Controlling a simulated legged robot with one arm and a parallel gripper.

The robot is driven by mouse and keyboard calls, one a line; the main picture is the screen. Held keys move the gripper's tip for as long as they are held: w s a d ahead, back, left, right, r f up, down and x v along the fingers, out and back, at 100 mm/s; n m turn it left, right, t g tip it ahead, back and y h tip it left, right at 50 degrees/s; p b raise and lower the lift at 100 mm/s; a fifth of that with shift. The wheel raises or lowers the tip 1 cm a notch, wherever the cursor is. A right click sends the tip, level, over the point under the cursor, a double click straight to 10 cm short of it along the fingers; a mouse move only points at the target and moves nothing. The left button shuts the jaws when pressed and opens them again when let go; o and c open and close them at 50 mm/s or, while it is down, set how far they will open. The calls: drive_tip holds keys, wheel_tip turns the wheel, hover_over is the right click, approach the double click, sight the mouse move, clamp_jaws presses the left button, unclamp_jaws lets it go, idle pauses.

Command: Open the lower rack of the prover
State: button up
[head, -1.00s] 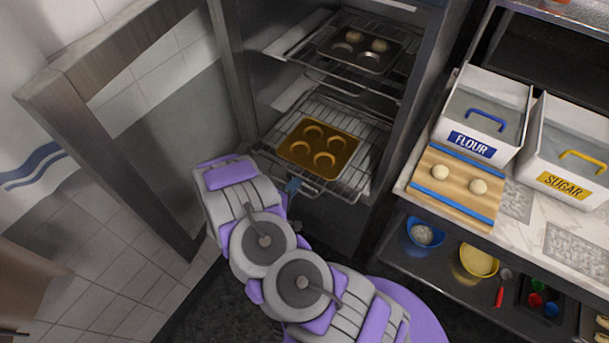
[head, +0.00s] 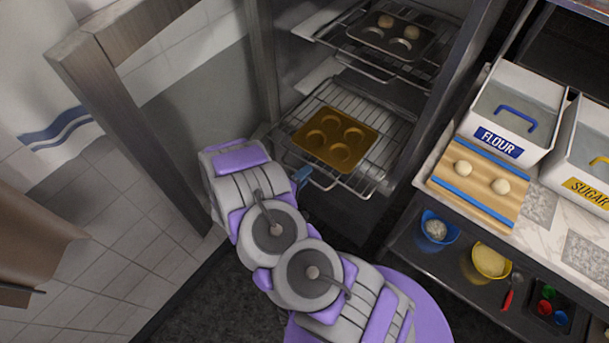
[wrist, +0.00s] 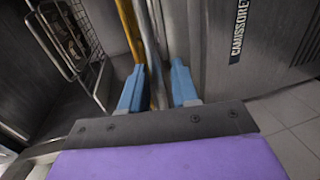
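The prover (head: 350,215) stands with its glass door (head: 165,120) swung open to the left. Its lower wire rack (head: 392,132) holds a gold tray (head: 335,138) with round hollows, and the rack's front edge sits near the prover's opening. The upper rack (head: 335,62) is above it. My gripper (head: 302,176) is at the left part of the lower rack's front edge, mostly hidden by my arm. In the wrist view my gripper (wrist: 158,82) has its blue fingers apart, with a grey bar and a gold strip showing between them; I cannot tell if they touch.
A dark tray (head: 390,38) with dough balls is on the upper rack. To the right, a counter carries a flour bin (head: 508,115), a sugar bin (head: 585,150) and a board (head: 470,195) with dough. Bowls stand on the shelf below.

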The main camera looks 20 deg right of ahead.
drive_tip(key=shift+s, duration=0.1)
drive_tip(key=v, duration=1.7)
drive_tip(key=shift+a+p, duration=0.25)
drive_tip(key=shift+p, duration=0.2)
